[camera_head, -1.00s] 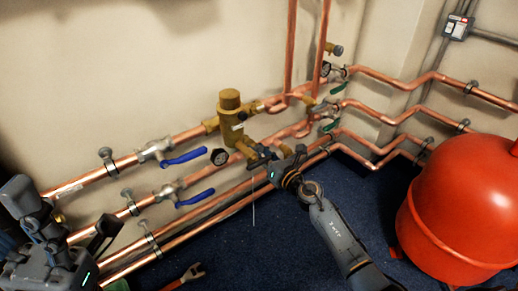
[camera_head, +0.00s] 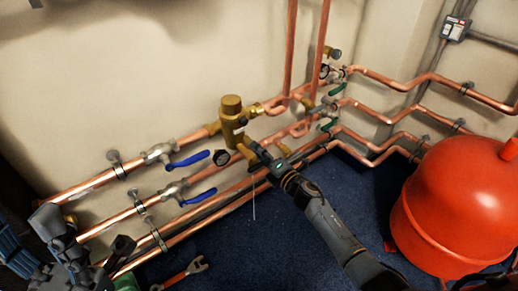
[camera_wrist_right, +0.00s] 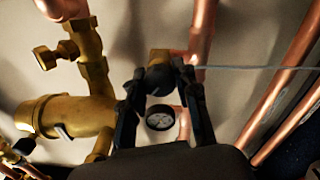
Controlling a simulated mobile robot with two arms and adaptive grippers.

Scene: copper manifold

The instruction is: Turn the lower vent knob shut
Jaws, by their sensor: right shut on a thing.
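The lower vent knob (camera_wrist_right: 158,80) is a small dark knob on a brass stub in the right wrist view. It sits between the two black fingers of my right gripper (camera_wrist_right: 160,88), which is shut on it. In the head view my right gripper (camera_head: 256,155) is at the brass valve body (camera_head: 231,122), at its lower right side; its fingers hide the knob there. My left gripper (camera_head: 84,232) is at the lower left with its fingers spread and nothing seen between them, in front of the pipes.
Copper pipes run along the wall with blue lever valves (camera_head: 187,161) and green levers (camera_head: 337,90). A round gauge (camera_head: 221,157) is close left of the right gripper. A red tank (camera_head: 455,205) stands at right. A wrench (camera_head: 185,272) lies on the blue floor (camera_head: 240,250).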

